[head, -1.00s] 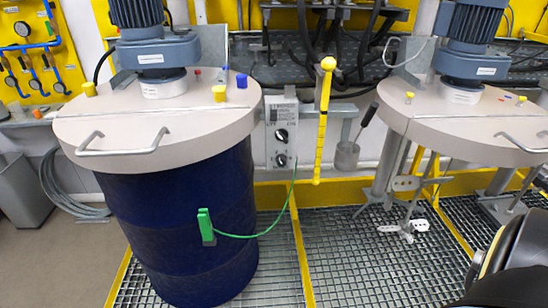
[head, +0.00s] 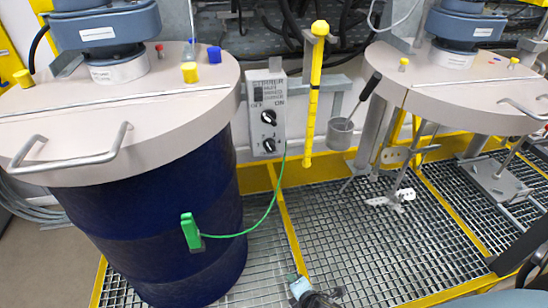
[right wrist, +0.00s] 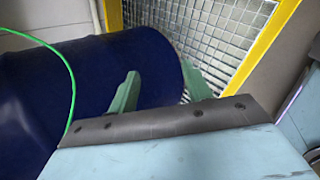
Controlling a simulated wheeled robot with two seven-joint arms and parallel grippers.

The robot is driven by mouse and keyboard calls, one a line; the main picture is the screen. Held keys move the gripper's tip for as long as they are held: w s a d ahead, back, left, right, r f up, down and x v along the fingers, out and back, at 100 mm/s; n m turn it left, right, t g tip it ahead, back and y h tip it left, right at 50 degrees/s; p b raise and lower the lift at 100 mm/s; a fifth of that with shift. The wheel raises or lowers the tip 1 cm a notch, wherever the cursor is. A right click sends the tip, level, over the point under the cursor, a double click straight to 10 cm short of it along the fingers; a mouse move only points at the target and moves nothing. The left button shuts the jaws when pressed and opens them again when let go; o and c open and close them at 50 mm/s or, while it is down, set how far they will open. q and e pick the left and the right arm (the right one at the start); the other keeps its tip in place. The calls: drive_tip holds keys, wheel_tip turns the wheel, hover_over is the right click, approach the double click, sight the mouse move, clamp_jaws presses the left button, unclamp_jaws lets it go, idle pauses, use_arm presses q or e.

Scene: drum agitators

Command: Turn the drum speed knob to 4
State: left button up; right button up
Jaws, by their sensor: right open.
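A grey control box (head: 258,92) with a printed face hangs behind the blue drum's right side in the head view. Its upper knob (head: 268,117) is black with OFF and ON printed above it. Its lower knob (head: 268,145) is also black; its scale is too small to read. My right gripper shows at the bottom middle of the head view, low and in front of the box, well apart from the knobs. In the right wrist view its two green fingers (right wrist: 160,72) are spread with nothing between them. My left gripper is out of view.
The blue drum (head: 130,235) with its pale lid (head: 110,135) stands left; a green clamp (head: 191,231) and cable join it to the box. A yellow post (head: 315,90) and a hanging metal cup (head: 341,132) are right of the box. Grating floor (head: 350,240) lies open below.

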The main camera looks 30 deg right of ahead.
drive_tip(key=w+r+n+t+h+b, duration=0.1)
drive_tip(key=w+r+n+t, duration=0.3)
drive_tip(key=w+r+n, duration=0.65)
drive_tip(key=n+t+h+b, duration=0.1)
drive_tip(key=n+t+h, duration=0.2)
drive_tip(key=t, duration=0.2)
approach(271, 150)
drive_tip(key=b+x, duration=0.1)
drive_tip(key=x, duration=0.6)
drive_tip(key=shift+w, duration=0.1)
drive_tip(key=shift+w+d, duration=0.15)
drive_tip(key=shift+w, duration=0.2)
drive_tip(key=shift+w+d, duration=0.1)
drive_tip(key=shift+w, duration=0.25)
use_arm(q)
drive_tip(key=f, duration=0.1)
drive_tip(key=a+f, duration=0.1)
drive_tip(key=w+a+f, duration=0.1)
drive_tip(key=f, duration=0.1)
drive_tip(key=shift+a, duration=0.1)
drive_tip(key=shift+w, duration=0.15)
use_arm(e)
drive_tip(key=c, duration=1)
